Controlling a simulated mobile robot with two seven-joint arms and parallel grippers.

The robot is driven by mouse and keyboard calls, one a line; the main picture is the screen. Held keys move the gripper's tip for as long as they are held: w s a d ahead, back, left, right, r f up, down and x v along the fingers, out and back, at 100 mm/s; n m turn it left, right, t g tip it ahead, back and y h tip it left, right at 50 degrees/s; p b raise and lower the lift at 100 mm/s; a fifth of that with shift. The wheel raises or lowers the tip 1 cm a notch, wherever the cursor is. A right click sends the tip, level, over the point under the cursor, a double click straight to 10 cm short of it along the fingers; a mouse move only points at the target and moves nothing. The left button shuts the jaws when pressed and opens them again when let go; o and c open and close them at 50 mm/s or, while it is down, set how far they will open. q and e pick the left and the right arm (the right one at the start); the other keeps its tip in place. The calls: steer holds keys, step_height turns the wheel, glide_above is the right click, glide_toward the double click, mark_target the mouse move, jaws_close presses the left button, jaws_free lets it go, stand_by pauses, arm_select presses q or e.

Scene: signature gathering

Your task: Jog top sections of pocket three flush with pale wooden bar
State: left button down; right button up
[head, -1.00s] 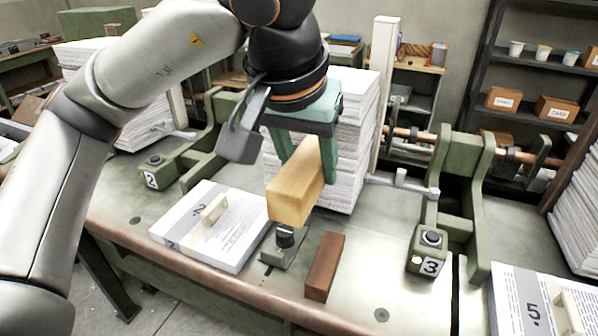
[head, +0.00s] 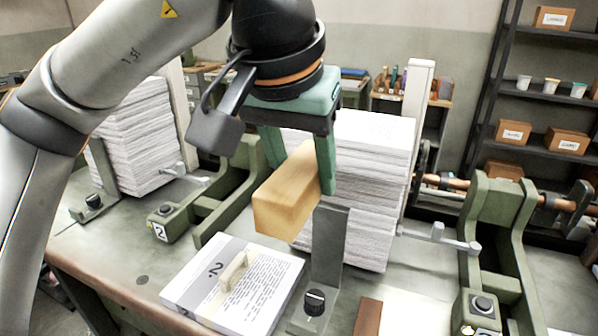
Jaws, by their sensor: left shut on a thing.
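My left gripper (head: 298,168) has green fingers and is shut on the pale wooden bar (head: 284,204). It holds the bar tilted, above the table and in front of a tall paper stack (head: 352,236). That stack stands in the pocket between the number 2 box and the right-hand control box. The bar overlaps the stack's left front in the head view; I cannot tell whether they touch. The stack's top sheets (head: 375,130) look slightly uneven. My right gripper is not in view.
An upright metal plate with a black knob (head: 314,300) stands in front of the stack. A section marked 2 (head: 232,284) lies left of it. A brown block (head: 367,318) lies at the bottom edge. Green machine frames (head: 492,215) flank the pocket.

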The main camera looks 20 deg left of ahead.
arm_select(q)
steer(key=w+f, duration=0.1)
steer(key=w, duration=0.1)
steer(key=w+f+b, duration=0.1)
steer(key=w+f, duration=0.1)
steer(key=shift+w+d+f, duration=0.1)
steer(key=shift+w+f, duration=0.05)
steer(key=shift+w, duration=0.25)
steer(key=shift+w+f+p, duration=0.1)
steer(key=shift+w+p, duration=0.35)
steer(key=shift+w, duration=0.65)
steer(key=shift+w, duration=0.15)
steer(key=shift+w+d+p, duration=0.1)
steer(key=shift+w+p, duration=1.55)
steer(key=shift+w, duration=0.35)
steer(key=shift+s+r+b, duration=0.1)
steer(key=shift+s+r, duration=0.25)
steer(key=shift+s, duration=0.65)
steer(key=shift+s+r+b, duration=0.15)
steer(key=shift+s+r, duration=0.15)
steer(key=shift+s, duration=0.75)
steer(key=shift+s+r+b, duration=0.1)
steer(key=shift+s+r, duration=0.25)
steer(key=shift+s, duration=0.65)
